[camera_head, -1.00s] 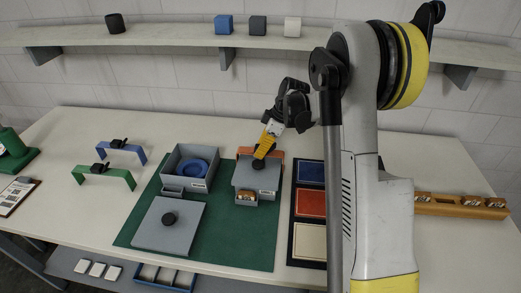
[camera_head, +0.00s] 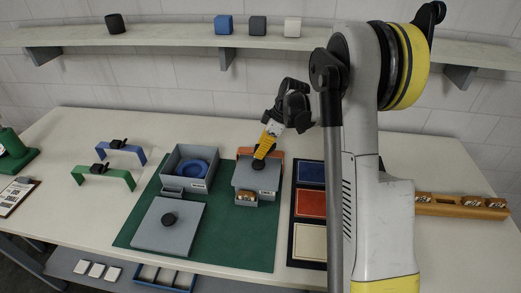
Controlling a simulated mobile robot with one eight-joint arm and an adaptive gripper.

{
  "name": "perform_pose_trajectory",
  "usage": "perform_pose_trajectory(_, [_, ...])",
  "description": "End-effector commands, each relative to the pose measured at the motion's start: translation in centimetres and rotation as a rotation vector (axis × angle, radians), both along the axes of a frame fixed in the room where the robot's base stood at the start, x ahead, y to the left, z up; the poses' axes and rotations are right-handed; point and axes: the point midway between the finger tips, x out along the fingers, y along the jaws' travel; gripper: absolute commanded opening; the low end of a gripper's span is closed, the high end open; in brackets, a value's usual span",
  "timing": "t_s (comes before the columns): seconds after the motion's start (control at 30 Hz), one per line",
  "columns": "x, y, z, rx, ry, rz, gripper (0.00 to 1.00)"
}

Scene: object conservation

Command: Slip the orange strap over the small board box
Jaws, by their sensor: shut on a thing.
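The small board box (camera_head: 268,193) stands on the right part of the green mat, with a grey lid (camera_head: 250,177) over it. A small front compartment (camera_head: 245,198) holds something brown and white. The orange strap (camera_head: 276,154) shows behind the box's back edge; its lower part is hidden, and it does not cross the lid's top. My gripper (camera_head: 261,157) points down over the lid, with its yellow fingers shut on the lid's round black knob (camera_head: 258,164). I cannot tell whether the lid rests fully on the box.
A larger grey open box (camera_head: 206,183) holding a blue dish (camera_head: 194,169) stands to the left. Its grey lid (camera_head: 160,238) lies in front. Green (camera_head: 82,176) and blue (camera_head: 137,152) straps stand further left. A dark tray (camera_head: 293,238) with coloured panels lies to the right.

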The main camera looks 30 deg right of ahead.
Motion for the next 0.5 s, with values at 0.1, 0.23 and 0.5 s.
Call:
perform_pose_trajectory(0.1, [0.0, 0.0, -0.3, 0.000, 0.000, 0.000, 0.00])
perform_pose_trajectory(0.23, [0.0, 0.0, -0.6, 0.000, 0.000, 0.000, 0.00])
perform_pose_trajectory(0.5, [-0.1, 0.0, -1.3, -0.002, 0.001, 0.000, 0.00])
